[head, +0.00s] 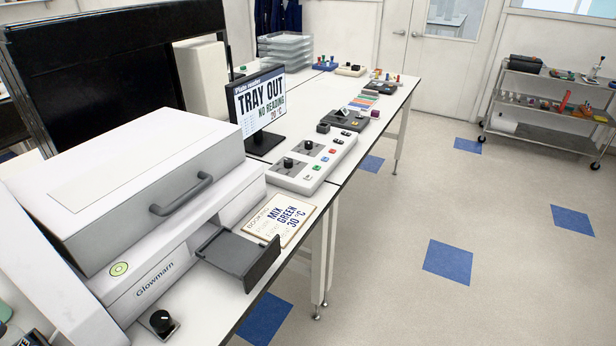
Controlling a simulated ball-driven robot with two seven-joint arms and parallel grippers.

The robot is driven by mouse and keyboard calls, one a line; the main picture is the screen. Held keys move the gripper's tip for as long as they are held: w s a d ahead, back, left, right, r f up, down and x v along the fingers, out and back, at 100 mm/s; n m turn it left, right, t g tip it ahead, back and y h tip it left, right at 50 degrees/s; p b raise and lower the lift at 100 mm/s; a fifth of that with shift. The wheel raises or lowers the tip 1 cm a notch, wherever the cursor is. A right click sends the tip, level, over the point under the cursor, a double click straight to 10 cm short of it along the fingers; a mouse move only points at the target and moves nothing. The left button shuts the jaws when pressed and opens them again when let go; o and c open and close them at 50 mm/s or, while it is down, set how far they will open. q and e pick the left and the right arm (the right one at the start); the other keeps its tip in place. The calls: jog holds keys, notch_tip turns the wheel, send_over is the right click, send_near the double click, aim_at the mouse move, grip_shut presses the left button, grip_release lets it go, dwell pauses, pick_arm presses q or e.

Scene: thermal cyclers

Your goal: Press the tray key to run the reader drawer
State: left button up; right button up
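The white plate reader (150,190), marked "Glowmarn", stands on the bench at the left. Its grey drawer (238,252) sticks out of the front, and no plate shows on it. A round button with a green ring (120,268) is on the reader's front. A control panel (312,160) with black knobs and several coloured keys lies beyond the drawer; I cannot read its key labels. The screen (260,103) reads "TRAY OUT", "NO READING" and what looks like 20 °C. Neither of my grippers is in view.
A booking card (278,222) reading "MIX GREEN 30 °C" lies between drawer and panel. A black knob (161,322) sits near the bench's front edge. More small devices (350,120) stand farther along. A steel cart (550,105) is at the right; the floor between is clear.

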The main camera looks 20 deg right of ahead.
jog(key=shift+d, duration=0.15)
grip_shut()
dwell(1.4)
